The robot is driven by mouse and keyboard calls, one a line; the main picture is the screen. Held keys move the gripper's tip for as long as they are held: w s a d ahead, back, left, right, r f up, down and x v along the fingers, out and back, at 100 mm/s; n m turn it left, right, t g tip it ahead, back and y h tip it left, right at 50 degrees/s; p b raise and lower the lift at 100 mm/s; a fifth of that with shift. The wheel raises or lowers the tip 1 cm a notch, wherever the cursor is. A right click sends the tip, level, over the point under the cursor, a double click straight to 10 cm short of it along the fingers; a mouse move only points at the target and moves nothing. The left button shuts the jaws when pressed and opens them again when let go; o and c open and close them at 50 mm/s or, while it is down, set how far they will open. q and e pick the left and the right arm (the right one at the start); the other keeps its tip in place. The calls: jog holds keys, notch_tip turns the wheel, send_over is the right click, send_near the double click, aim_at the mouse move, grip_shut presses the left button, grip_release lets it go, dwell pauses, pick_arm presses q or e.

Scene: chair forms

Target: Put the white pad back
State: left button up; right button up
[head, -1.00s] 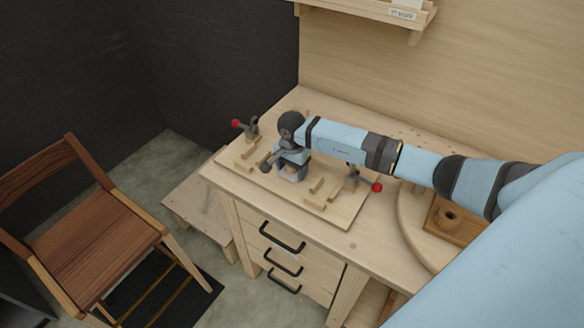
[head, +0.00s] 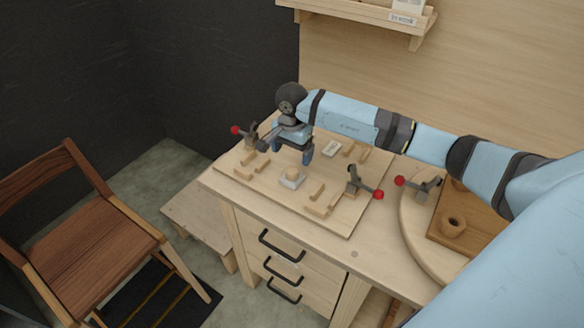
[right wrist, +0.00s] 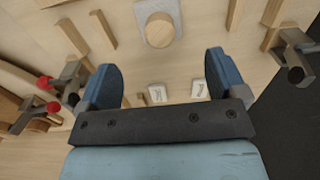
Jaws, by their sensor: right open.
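The white pad (head: 292,182) is a small pale block with a round wooden knob on top, lying on the wooden board (head: 345,222) between wooden strips. It also shows at the top of the right wrist view (right wrist: 146,10), with its knob (right wrist: 160,32) facing the camera. My right gripper (head: 302,152) is above the board, behind the pad in the head view and apart from it. In the right wrist view its two blue fingers (right wrist: 162,68) are spread with nothing between them. My left gripper is not in view.
Red-tipped clamps stand at the board's left (head: 250,135) and right (head: 354,181); another (head: 425,188) stands by a round table part. A small white piece (head: 331,149) lies behind the pad. A wooden chair (head: 90,232) stands at left.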

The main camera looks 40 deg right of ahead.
jog(key=shift+r, duration=1.35)
